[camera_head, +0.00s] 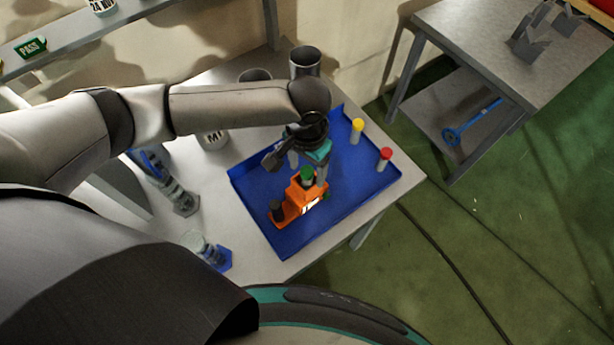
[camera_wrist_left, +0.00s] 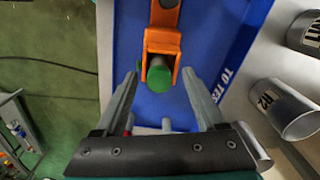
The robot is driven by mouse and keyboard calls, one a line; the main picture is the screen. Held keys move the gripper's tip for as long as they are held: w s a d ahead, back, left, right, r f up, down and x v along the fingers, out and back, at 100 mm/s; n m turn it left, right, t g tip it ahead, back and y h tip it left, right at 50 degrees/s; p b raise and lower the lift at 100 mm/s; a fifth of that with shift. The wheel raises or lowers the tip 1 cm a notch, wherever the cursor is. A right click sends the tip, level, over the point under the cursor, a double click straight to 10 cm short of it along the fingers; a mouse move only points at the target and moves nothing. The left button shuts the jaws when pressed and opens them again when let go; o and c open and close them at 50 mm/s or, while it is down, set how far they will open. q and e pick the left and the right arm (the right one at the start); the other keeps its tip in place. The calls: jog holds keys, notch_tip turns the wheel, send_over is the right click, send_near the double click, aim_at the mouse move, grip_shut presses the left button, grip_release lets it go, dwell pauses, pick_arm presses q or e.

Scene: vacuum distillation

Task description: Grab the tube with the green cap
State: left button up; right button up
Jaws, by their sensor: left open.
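The tube with the green cap (camera_head: 308,174) stands in an orange holder (camera_head: 293,206) on the blue tray (camera_head: 255,188). In the left wrist view the green cap (camera_wrist_left: 158,82) shows inside the orange holder (camera_wrist_left: 163,42); most of the tube is hidden below it. My left gripper (camera_head: 308,178) is over the tray at the green cap. In the left wrist view my left gripper (camera_wrist_left: 160,75) is open, with one finger on each side of the cap and a gap on both sides. My right gripper is not in view.
Tubes with a yellow cap (camera_head: 357,126) and a red cap (camera_head: 385,154) stand on the tray to the right. A dark-topped piece (camera_head: 277,208) is at the holder's other end. Metal cups (camera_head: 305,62) stand behind the tray. Glassware (camera_head: 200,245) is to the left.

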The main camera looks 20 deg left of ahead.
pick_arm(q)
jog(key=shift+s+f, duration=0.1)
jog(key=shift+f, duration=0.7)
jog(key=shift+c, duration=0.4)
grip_shut()
